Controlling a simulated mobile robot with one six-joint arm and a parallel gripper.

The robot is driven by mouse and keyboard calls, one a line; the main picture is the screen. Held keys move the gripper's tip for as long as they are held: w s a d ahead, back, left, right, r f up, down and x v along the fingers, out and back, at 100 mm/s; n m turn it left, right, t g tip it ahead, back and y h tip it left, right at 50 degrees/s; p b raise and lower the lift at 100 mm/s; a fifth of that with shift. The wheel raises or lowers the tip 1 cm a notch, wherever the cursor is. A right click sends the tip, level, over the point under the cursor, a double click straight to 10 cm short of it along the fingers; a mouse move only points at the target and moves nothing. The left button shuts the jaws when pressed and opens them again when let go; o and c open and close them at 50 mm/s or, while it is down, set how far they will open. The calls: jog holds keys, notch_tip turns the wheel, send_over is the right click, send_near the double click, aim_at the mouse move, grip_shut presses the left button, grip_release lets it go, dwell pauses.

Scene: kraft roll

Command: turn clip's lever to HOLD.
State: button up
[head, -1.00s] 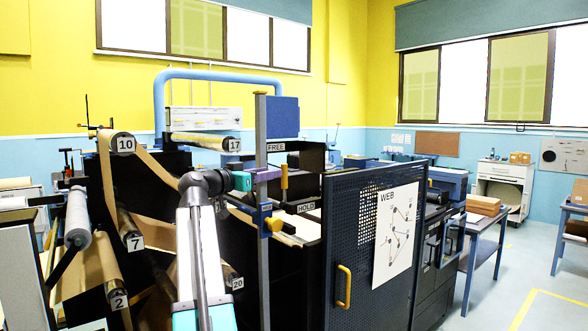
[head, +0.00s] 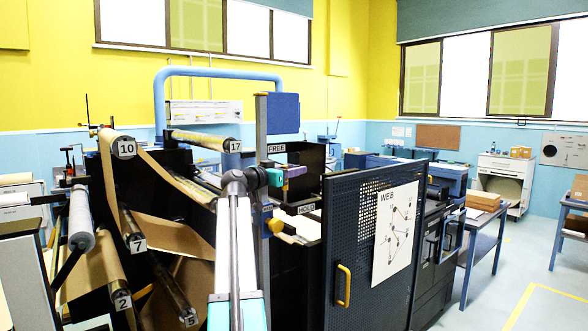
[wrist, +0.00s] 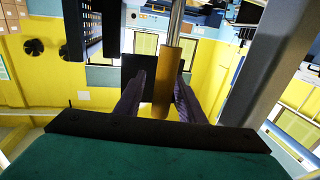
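My gripper (head: 292,172), with a teal body and purple fingers, is at the post in the middle of the head view. It lies below the FREE label (head: 276,148) and above the HOLD label (head: 306,209). In the wrist view, my gripper (wrist: 160,88) has its two fingers apart. The clip's yellow lever (wrist: 168,80) stands between them, nearer the right finger, with a gap at the left. Whether a finger touches it I cannot tell. In the head view the lever is mostly hidden by the gripper. A yellow knob (head: 275,226) shows lower on the post.
The grey post (head: 261,120) carries a blue plate (head: 283,113). A dark perforated door (head: 345,220) with a WEB sheet (head: 395,230) stands at the right. Numbered rollers and brown paper (head: 105,215) fill the left. Open floor lies at the far right.

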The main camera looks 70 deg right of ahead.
jog(key=shift+d, duration=0.1)
jog(key=shift+c, duration=0.5)
grip_shut()
jog(key=shift+s, duration=0.1)
